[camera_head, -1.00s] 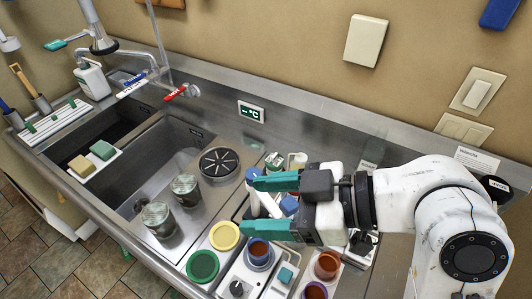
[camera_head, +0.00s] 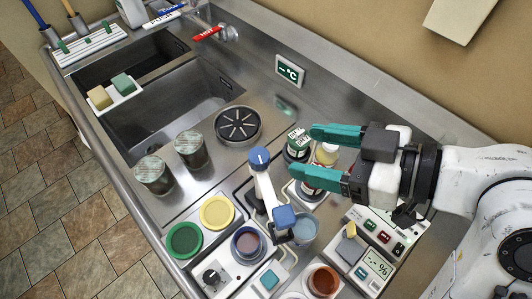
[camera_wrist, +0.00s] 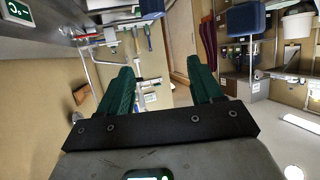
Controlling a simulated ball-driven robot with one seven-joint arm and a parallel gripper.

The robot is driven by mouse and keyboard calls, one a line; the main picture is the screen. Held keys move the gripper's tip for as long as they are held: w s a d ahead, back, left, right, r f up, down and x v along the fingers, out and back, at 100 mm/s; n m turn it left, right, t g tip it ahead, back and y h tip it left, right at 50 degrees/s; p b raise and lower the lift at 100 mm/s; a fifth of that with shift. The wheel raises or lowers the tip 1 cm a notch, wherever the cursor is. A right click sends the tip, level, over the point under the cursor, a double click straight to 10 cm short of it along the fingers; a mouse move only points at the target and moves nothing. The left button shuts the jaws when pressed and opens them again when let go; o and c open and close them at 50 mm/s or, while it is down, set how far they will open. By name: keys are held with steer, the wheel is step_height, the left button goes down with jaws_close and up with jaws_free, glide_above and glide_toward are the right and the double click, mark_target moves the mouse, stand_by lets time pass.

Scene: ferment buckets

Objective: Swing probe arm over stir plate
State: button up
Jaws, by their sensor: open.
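The probe arm is a white bar (camera_head: 266,190) with a round blue knob (camera_head: 259,158) at its upper end and a blue block (camera_head: 284,216) at its lower end.
Small bottles (camera_head: 298,144) stand near my fingertips. A meter box (camera_head: 372,262) is at lower right and an orange-brown cup (camera_head: 322,281) in front. Yellow (camera_head: 217,212) and green (camera_head: 184,240) discs lie left of the stir plate. Two jars (camera_head: 191,150) stand near the sink.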

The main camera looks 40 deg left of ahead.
steer(key=b, duration=0.4)
glide_toward(262, 157)
steer(key=p+x, duration=0.2)
steer(key=x, duration=0.8)
steer(key=shift+s+a+f, duration=0.1)
steer(key=shift+a+f, duration=0.1)
steer(key=shift+a, duration=0.15)
jaws_close()
